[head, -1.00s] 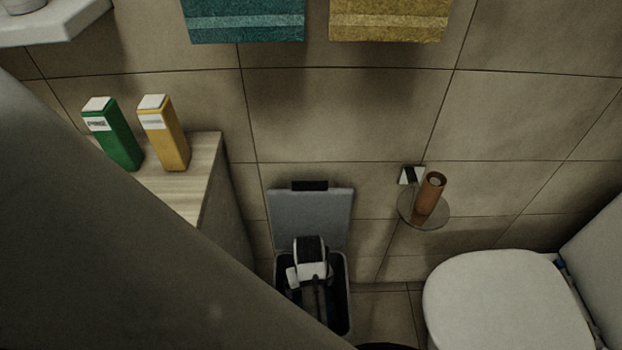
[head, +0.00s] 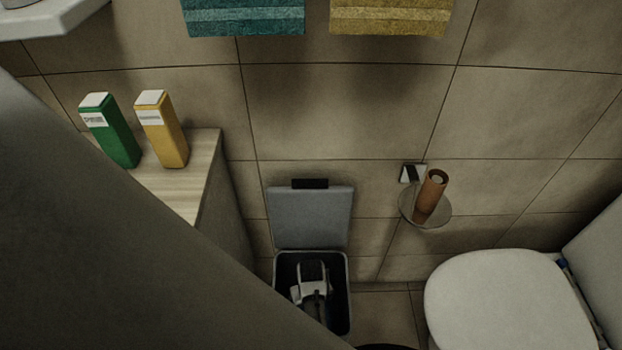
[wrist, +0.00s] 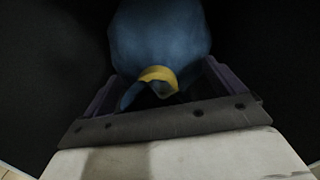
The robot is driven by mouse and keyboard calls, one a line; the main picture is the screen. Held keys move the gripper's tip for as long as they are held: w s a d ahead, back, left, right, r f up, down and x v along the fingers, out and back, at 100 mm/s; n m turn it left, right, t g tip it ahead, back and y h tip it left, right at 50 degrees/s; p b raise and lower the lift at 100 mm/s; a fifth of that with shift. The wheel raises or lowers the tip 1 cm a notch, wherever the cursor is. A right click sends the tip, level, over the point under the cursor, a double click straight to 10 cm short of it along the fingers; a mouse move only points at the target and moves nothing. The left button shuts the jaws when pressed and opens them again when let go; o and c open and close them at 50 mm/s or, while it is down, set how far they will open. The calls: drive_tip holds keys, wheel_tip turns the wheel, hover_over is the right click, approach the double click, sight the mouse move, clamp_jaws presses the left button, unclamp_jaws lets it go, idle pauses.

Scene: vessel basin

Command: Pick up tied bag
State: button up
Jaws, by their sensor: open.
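The tied bag (wrist: 160,35) is blue with a yellow tie (wrist: 158,75) around its neck, seen in the wrist view. Its tied end lies between the two spread fingers of my gripper (wrist: 163,85), which is open. I cannot tell whether the fingers touch the bag. In the head view my gripper (head: 313,285) is down inside a dark open bin (head: 348,295) with its grey lid (head: 311,220) raised against the wall. The bag is not clearly visible there, hidden by the gripper and the dark bin interior.
A wooden-topped cabinet (head: 200,185) with a green carton (head: 110,130) and a yellow carton (head: 163,130) stands left of the bin. A round wall shelf (head: 432,215) holds a brown cylinder (head: 429,195). A white toilet (head: 495,300) is at the right. Bin walls surround my gripper.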

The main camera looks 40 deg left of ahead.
drive_tip(key=c, duration=1.9)
